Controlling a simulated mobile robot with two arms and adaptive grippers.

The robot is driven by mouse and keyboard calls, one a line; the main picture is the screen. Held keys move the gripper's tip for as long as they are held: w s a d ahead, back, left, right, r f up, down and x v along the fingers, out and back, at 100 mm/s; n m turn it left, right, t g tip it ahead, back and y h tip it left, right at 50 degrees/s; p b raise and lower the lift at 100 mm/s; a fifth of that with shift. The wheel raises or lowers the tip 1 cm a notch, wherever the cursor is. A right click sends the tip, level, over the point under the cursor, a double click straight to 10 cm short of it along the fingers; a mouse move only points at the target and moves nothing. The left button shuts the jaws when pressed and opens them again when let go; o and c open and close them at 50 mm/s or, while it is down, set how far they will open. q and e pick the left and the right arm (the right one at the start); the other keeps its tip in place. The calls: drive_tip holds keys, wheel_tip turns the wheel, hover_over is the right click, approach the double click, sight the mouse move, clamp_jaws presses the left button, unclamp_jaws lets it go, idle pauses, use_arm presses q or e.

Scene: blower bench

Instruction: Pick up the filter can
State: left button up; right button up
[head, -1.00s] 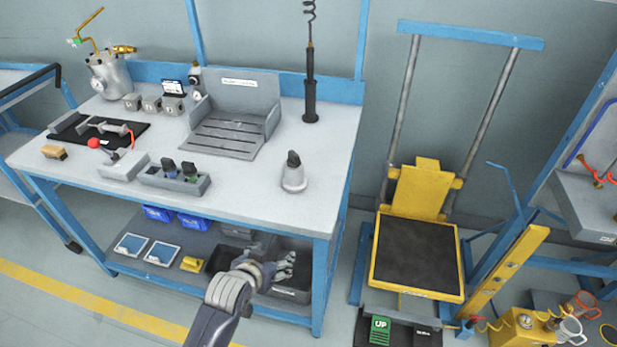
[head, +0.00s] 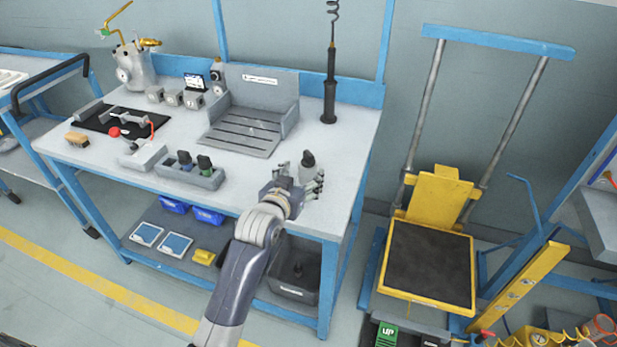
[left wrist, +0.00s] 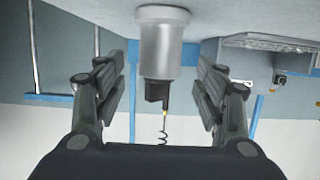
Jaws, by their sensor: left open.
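The filter can (head: 308,160), a grey can with a black top, stands upright near the front right of the workbench. In the head view its lower body is largely hidden behind my left gripper (head: 300,182). In the left wrist view, which is upside down, the can (left wrist: 161,45) sits between the two spread fingers of the left gripper (left wrist: 158,80), with a visible gap on each side. The left gripper is open and empty. My right gripper is not in view.
The workbench (head: 345,150) holds a grey fixture (head: 245,125) behind and left of the can. A black tool (head: 329,90) hangs from a coiled cord at the back right. A grey socket holder (head: 188,173) stands to the left. A yellow lift cart (head: 430,260) stands right of the bench.

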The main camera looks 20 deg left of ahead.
sight(305, 173)
use_arm(q)
drive_tip(key=shift+x, duration=2.9)
drive_tip(key=shift+f, duration=0.15)
drive_tip(key=shift+s, duration=0.1)
drive_tip(key=c, duration=1.3)
